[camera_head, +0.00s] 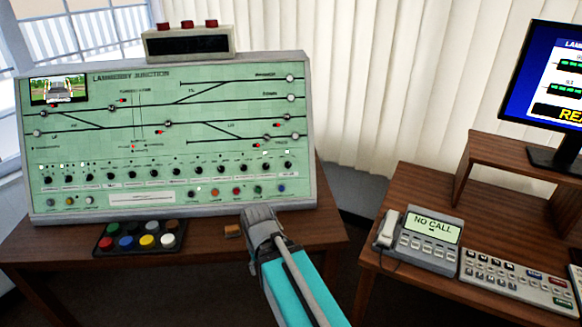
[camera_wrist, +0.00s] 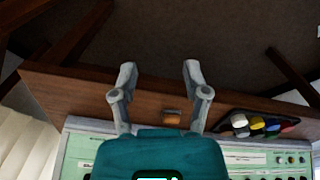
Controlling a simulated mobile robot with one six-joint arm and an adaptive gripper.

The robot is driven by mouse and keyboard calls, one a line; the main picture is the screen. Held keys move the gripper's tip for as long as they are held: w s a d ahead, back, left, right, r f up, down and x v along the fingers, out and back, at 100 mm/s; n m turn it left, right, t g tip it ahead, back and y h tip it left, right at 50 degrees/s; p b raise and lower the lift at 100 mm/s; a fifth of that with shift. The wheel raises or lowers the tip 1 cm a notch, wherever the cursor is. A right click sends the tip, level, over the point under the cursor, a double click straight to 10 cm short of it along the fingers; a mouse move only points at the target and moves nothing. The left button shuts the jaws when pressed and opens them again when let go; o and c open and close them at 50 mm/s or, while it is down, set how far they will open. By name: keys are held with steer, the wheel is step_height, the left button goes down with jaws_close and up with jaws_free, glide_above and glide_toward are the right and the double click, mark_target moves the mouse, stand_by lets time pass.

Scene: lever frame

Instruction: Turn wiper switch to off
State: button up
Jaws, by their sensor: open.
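A green control panel (camera_head: 110,140) labelled "Lambberry Junction" or similar stands on a wooden desk. A row of small black knobs (camera_head: 154,172) runs along its lower part, with coloured buttons below. The labels are too small to read, so I cannot tell which one is the wiper switch. My gripper (camera_head: 258,220) is in front of the panel's lower right, over the desk's front edge. In the wrist view, my gripper (camera_wrist: 160,72) has its fingers apart with nothing held. The panel (camera_wrist: 255,160) shows only partly there, behind my gripper's body.
A small orange-brown block (camera_head: 232,230) lies on the desk (camera_head: 318,232) beside my gripper. A black tray (camera_head: 104,247) of coloured round pieces lies left of it. A phone (camera_head: 428,240), a keyboard (camera_head: 515,280) and a monitor (camera_head: 550,90) stand on a second desk at right.

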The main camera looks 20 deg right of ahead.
steer(key=shift+o, duration=0.5)
steer(key=shift+w+f, duration=0.1)
steer(key=w+f+m+t+y+b, duration=0.3)
steer(key=w+m+y+b, duration=0.15)
steer(key=w, duration=0.45)
steer(key=m+t+b, duration=1.2)
steer(key=m+t, duration=0.2)
steer(key=m, duration=0.5)
glide_toward(290, 166)
steer(key=v, duration=0.5)
steer(key=shift+s+a+r+y, duration=0.15)
steer(key=shift+y, duration=0.1)
steer(key=x, duration=1.3)
steer(key=shift+w+a+r, duration=0.15)
steer(key=shift+w, duration=0.2)
